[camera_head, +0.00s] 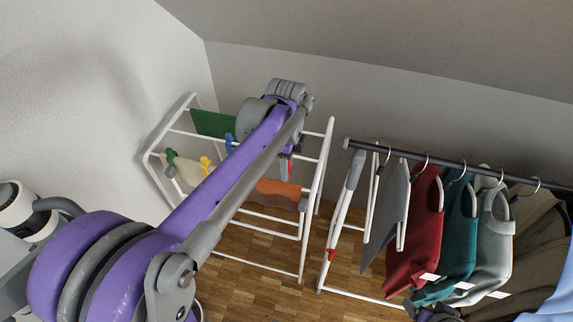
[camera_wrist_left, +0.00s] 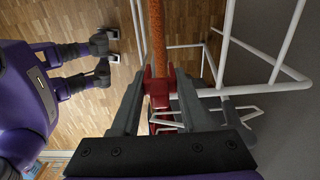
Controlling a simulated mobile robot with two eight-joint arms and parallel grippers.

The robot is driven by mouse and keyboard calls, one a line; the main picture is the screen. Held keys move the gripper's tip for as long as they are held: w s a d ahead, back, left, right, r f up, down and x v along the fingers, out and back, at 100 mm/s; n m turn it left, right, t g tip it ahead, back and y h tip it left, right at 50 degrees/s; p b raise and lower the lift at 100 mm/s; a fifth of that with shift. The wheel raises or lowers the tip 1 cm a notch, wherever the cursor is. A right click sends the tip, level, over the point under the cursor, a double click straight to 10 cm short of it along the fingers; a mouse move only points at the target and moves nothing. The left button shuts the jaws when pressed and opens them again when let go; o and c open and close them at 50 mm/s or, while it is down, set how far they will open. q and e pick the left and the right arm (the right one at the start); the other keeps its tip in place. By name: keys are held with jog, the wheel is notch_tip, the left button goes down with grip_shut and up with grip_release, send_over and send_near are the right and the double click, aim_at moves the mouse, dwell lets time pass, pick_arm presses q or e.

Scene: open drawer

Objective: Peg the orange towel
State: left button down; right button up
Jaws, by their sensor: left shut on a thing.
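The orange towel (camera_head: 278,191) hangs over a rail of the white drying rack (camera_head: 326,150), low in its right half. In the left wrist view the orange towel (camera_wrist_left: 156,38) shows nearly edge-on as a narrow strip. My left gripper (camera_wrist_left: 158,88) is shut on a red peg (camera_wrist_left: 158,76), which sits between its grey fingers at the end of that strip. I cannot tell whether the peg grips the towel. In the head view the red peg (camera_head: 284,168) shows just above the towel; my purple left arm hides much of the rack. My right gripper is not clearly visible.
A green cloth (camera_head: 210,123) and a beige cloth (camera_head: 184,170) hang on the rack, with a yellow peg (camera_head: 205,164) and a blue peg (camera_head: 229,142) nearby. To the right, several garments hang from a dark rail (camera_head: 450,160). Wooden floor (camera_head: 240,262) shows below.

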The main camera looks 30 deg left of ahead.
aim_at(287, 184)
pick_arm(q)
jog(key=shift+f+b, duration=2.25)
jog(key=shift+f, duration=1.5)
jog(key=shift+c, duration=1.7)
grip_release()
jog(key=shift+r, duration=0.15)
notch_tip(287, 184, up, 10)
jog(key=shift+r+p, duration=0.25)
jog(key=shift+p, duration=0.35)
jog(key=s+d+f+n+t+p, duration=0.2)
jog(key=s+d+f+n, duration=0.1)
jog(key=s+n, duration=0.4)
jog(key=s+d+f+n+t+p, duration=0.2)
jog(key=s+d+f+n+t, duration=0.1)
jog(key=s+n, duration=0.5)
jog(key=shift+s+d+f, duration=0.25)
jog(key=shift+d+f, duration=0.15)
jog(key=shift+f, duration=0.3)
